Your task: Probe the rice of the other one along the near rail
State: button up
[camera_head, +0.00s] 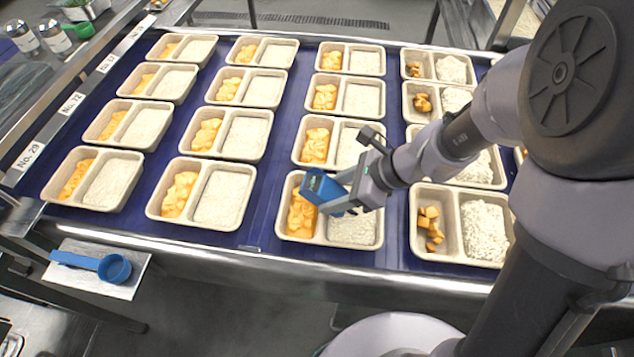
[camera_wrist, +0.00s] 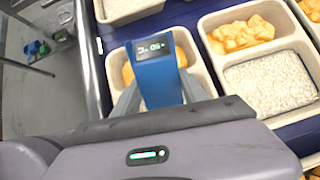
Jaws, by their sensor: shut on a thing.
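A blue probe thermometer (camera_head: 318,187) with a small lit display is held in my gripper (camera_head: 343,190). The probe also shows in the wrist view (camera_wrist: 158,72), between the two grey fingers; its digits are too small to read surely. The gripper is over the third tray from the left (camera_head: 283,233) in the row along the near rail (camera_head: 215,262). That tray has orange chunks in its left compartment and white rice (camera_head: 352,232) in its right. The probe's tip is hidden, so I cannot tell whether it touches the rice.
Other near-row trays are the far-left one (camera_head: 133,193), the second (camera_head: 163,217) and the right one (camera_head: 452,255), with browner chunks and heaped rice. Several more trays fill the blue surface (camera_head: 262,205) behind. A blue scoop (camera_head: 113,268) lies on a plate at lower left.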

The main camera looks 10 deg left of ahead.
aim_at(334, 193)
dwell(0.6)
notch_tip(334, 193, up, 9)
jog(key=p, duration=0.8)
jog(key=shift+r, duration=0.2)
jog(key=shift+f, duration=0.15)
